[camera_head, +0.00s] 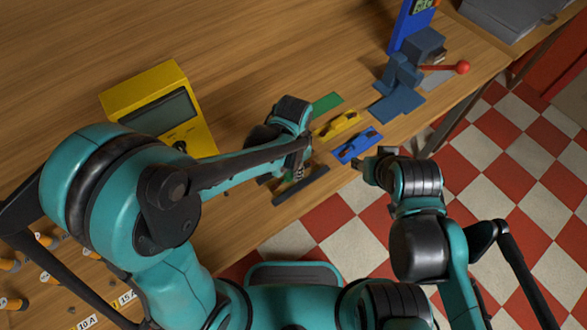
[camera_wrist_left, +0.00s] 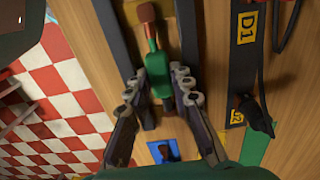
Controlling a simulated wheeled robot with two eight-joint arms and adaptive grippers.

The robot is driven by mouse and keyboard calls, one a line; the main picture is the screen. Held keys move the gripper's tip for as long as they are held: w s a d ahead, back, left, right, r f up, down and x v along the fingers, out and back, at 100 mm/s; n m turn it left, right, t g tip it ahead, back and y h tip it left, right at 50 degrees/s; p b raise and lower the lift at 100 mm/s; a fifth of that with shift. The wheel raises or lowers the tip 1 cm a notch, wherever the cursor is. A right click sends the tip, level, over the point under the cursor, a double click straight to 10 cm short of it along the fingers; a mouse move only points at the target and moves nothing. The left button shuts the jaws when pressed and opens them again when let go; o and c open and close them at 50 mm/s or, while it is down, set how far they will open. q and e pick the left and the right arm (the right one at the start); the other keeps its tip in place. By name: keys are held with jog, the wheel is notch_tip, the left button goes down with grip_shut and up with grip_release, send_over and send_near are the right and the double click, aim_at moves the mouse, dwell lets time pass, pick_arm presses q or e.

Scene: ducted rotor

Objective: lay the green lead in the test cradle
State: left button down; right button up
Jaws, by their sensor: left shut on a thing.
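My left gripper (camera_head: 300,168) is low over the wooden bench, near its front edge. In the left wrist view its fingers (camera_wrist_left: 158,98) are shut around the green lead (camera_wrist_left: 157,72), which has a thin stem and a reddish-brown end (camera_wrist_left: 146,13) pointing away. The lead lies lengthwise between two dark bars; I cannot tell whether it touches anything below. I cannot tell for sure which part is the test cradle. One dark bar (camera_head: 300,187) shows in the head view beside the gripper. My right gripper (camera_head: 368,172) is beyond the bench's front edge, its opening unclear.
Green (camera_head: 327,103), yellow (camera_head: 337,124) and blue (camera_head: 358,146) pads lie right of my left gripper. A yellow meter box (camera_head: 150,95) stands behind left. A blue-grey fixture with a red-knobbed lever (camera_head: 462,67) stands at right. A D1-labelled dark strip (camera_wrist_left: 246,55) lies nearby.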

pick_arm(q)
jog(key=shift+f, duration=0.1)
jog(key=c, duration=1.6)
grip_release()
jog(key=shift+r, duration=0.4)
notch_tip(320, 180, up, 12)
jog(key=f+p, duration=0.1)
jog(key=p, duration=0.3)
jog(key=s+a+r+n+t, duration=0.1)
jog(key=a+n+t, duration=0.1)
jog(key=a, duration=0.4)
jog(key=s+a+r+n+t, duration=0.2)
jog(key=a+n, duration=0.3)
jog(key=a, duration=0.1)
jog(key=s+a+r+n+t, duration=0.2)
jog(key=a+n+t, duration=0.1)
jog(key=a, duration=0.3)
jog(key=shift+s+n, duration=0.1)
jog(key=shift+n, duration=0.3)
